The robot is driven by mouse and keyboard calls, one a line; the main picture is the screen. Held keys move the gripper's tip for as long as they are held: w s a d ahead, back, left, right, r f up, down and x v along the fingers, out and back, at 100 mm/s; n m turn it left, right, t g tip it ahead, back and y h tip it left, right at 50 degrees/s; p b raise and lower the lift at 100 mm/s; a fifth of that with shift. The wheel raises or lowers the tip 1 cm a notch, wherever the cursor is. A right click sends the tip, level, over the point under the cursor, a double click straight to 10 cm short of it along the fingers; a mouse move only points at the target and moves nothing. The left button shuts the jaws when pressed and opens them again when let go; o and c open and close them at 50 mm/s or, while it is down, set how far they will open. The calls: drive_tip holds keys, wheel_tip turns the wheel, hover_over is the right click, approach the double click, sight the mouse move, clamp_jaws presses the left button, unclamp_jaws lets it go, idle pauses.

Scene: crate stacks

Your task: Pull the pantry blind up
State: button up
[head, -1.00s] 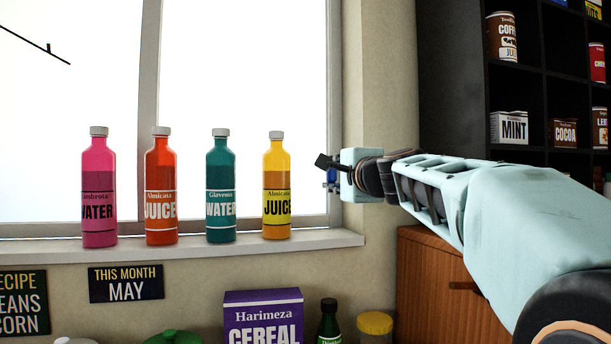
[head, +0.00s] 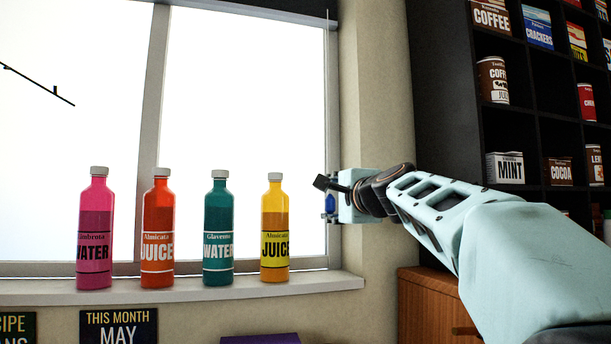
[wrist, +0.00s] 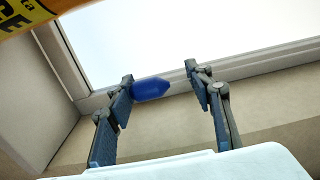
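A dark strip, which looks like the blind (head: 285,11), runs along the top of the bright window in the head view. A small blue piece (wrist: 152,89), possibly the blind's pull, lies between my fingers in the wrist view. It also shows at the window's right edge in the head view (head: 330,203). My gripper (wrist: 162,82) is open around the blue piece, with the left finger close to or touching it and a clear gap to the right finger. My gripper also shows beside the right window frame in the head view (head: 326,202).
Several bottles stand on the window sill (head: 200,290), the yellow juice bottle (head: 275,230) nearest my gripper. Its orange and yellow side fills the wrist view's upper left corner (wrist: 30,14). A dark shelf (head: 445,110) with tins and boxes stands right, above a wooden cabinet (head: 425,305).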

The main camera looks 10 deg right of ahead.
drive_tip(key=shift+r, duration=3.2)
drive_tip(key=s+d+b, duration=0.2)
drive_tip(key=s+b, duration=0.2)
drive_tip(key=s, duration=0.8)
drive_tip(key=shift+d+b, duration=0.25)
drive_tip(key=shift+b, duration=0.05)
drive_tip(key=shift+s, duration=0.1)
